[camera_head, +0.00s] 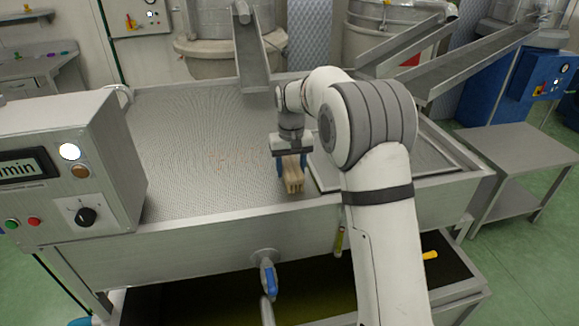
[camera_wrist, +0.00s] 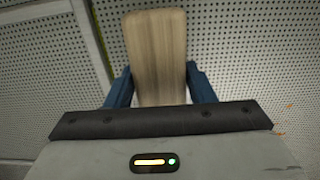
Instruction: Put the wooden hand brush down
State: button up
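The wooden hand brush (camera_head: 293,176) is a pale wooden block in front of my gripper, over the front part of the perforated metal bed (camera_head: 190,150). In the wrist view the brush (camera_wrist: 157,55) stands between my two blue fingers, one against each side. My gripper (camera_head: 292,160) is shut on it and points down; it also shows in the wrist view (camera_wrist: 160,85). Whether the underside of the brush touches the bed cannot be told; its bristles are not clearly visible.
A flat panel (camera_head: 325,172) lies right of the brush. A control box (camera_head: 70,165) stands at the left. A metal chute (camera_head: 250,50) reaches over the bed's back edge. A blue-handled valve (camera_head: 267,275) hangs at the front. The bed's left and middle look clear, with small brownish specks.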

aim_at(291, 164)
jog(key=o, duration=0.4)
jog(key=shift+c, duration=0.2)
notch_tip(291, 164, up, 12)
jog(key=s+d+r, duration=0.3)
jog(key=s+d, duration=0.1)
jog(key=s, duration=0.2)
jog(key=s+d+f+t, duration=0.1)
jog(key=s+d+f, duration=0.2)
jog(key=s, duration=0.6)
jog(key=s+d+f+m+t, duration=0.1)
jog(key=s+d+f, duration=0.2)
jog(key=s, duration=0.7)
jog(key=s+d+f+m+t, duration=0.1)
jog(key=s+d+f, duration=0.2)
jog(key=s, duration=0.6)
jog(key=shift+s, duration=0.35)
jog(key=shift+o, duration=0.2)
